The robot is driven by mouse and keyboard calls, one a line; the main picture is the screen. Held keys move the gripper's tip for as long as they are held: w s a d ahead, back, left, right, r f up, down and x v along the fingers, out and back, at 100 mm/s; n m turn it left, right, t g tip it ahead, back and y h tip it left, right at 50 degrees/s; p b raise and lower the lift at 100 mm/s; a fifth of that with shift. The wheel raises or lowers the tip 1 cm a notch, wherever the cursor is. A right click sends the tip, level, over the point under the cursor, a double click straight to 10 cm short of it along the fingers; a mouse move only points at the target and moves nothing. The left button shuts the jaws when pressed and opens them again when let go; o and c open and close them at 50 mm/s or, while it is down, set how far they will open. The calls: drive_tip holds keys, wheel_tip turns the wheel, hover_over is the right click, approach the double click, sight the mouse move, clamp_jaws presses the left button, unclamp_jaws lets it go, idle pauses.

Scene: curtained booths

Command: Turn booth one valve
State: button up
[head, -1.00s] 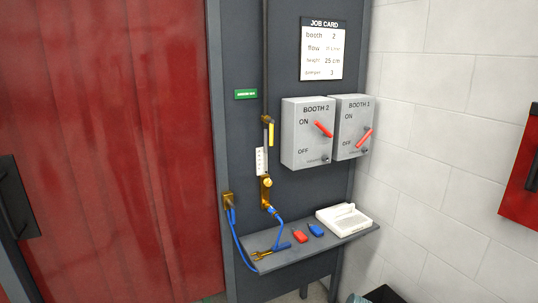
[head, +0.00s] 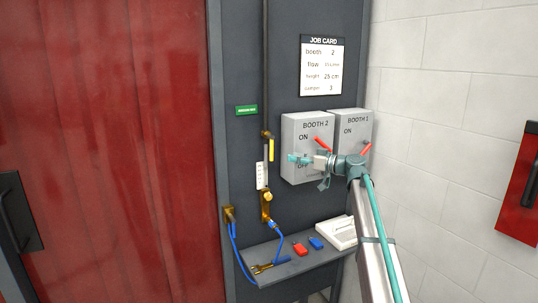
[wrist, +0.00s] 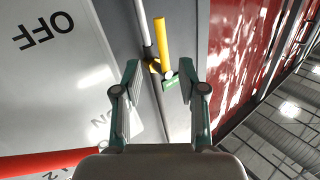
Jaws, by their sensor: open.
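The grey BOOTH 1 box (head: 357,128) hangs on the right of the dark panel. Its red lever (head: 366,148) slants up to the right; my arm hides the box's lower part. Beside it on the left is the grey BOOTH 2 box (head: 305,126) with a red lever (head: 320,144) slanting down to the right. A yellow valve lever (head: 271,150) hangs upright on the pipe; it also shows in the wrist view (wrist: 161,38), beyond my fingers. My gripper (head: 293,158) is open and empty in front of the BOOTH 2 box, pointing left. Its fingers (wrist: 158,72) are apart in the wrist view.
A shelf (head: 290,268) below holds a red item (head: 299,249), a blue item (head: 316,243), a white device (head: 338,232) and a blue hose (head: 240,252). A job card (head: 321,68) hangs above the boxes. A red curtain (head: 105,150) is at left.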

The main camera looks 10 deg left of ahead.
sight(272, 152)
drive_tip(key=shift+n, duration=0.7)
drive_tip(key=shift+p+x, duration=2.05)
drive_tip(key=shift+x, duration=3.35)
drive_tip(key=shift+s+r, duration=0.15)
drive_tip(key=shift+r, duration=0.05)
clamp_jaws()
